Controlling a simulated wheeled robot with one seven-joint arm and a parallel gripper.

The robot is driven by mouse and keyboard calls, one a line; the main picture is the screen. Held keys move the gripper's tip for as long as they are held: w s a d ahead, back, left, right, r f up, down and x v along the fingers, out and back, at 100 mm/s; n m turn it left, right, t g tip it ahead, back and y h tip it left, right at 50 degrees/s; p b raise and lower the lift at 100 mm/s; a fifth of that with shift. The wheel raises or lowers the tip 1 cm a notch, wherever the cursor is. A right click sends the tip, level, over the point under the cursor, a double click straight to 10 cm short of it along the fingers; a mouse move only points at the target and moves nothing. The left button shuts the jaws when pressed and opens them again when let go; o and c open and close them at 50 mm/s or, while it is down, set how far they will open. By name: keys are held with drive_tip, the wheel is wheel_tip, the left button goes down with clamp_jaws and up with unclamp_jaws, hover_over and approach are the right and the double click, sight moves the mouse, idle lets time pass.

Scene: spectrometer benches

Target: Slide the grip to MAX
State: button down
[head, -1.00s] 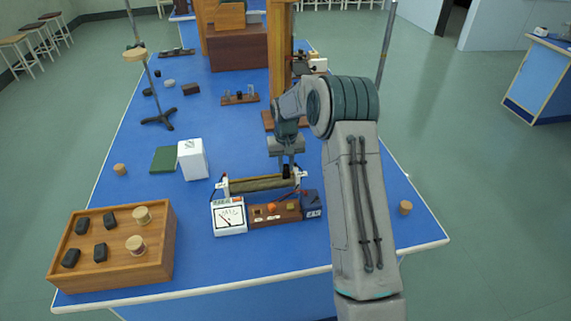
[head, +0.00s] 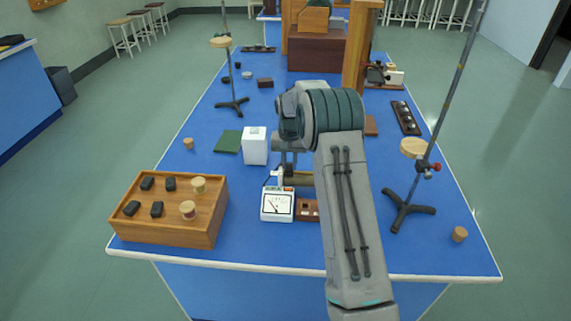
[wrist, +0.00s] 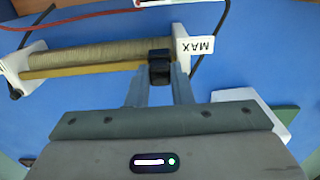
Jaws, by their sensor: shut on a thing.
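The rheostat lies on the blue bench, its coil (wrist: 95,50) and brass rod (wrist: 85,69) running across the wrist view. In the head view, part of its coil (head: 300,179) shows beside my arm. The black grip (wrist: 159,56) is at the end with the white MAX plate (wrist: 194,45), right beside the plate. I cannot tell whether they touch. My gripper (wrist: 160,74) is shut on the grip. In the head view my gripper (head: 288,165) is over the rheostat's left end, and my arm hides the right part.
A white meter (head: 277,205) stands in front of the rheostat, and a white box (head: 255,146) stands to its left. A wooden tray (head: 168,207) holds black blocks and corks. A clamp stand (head: 409,205) is to the right. Bare bench lies between the tray and the meter.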

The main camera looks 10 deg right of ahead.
sight(288, 163)
drive_tip(key=shift+w+a+r, duration=0.1)
drive_tip(key=shift+a, duration=0.05)
drive_tip(key=c, duration=1.3)
unclamp_jaws()
drive_tip(key=shift+a, duration=0.15)
drive_tip(key=shift+r+b, duration=0.75)
drive_tip(key=shift+r, duration=6.15)
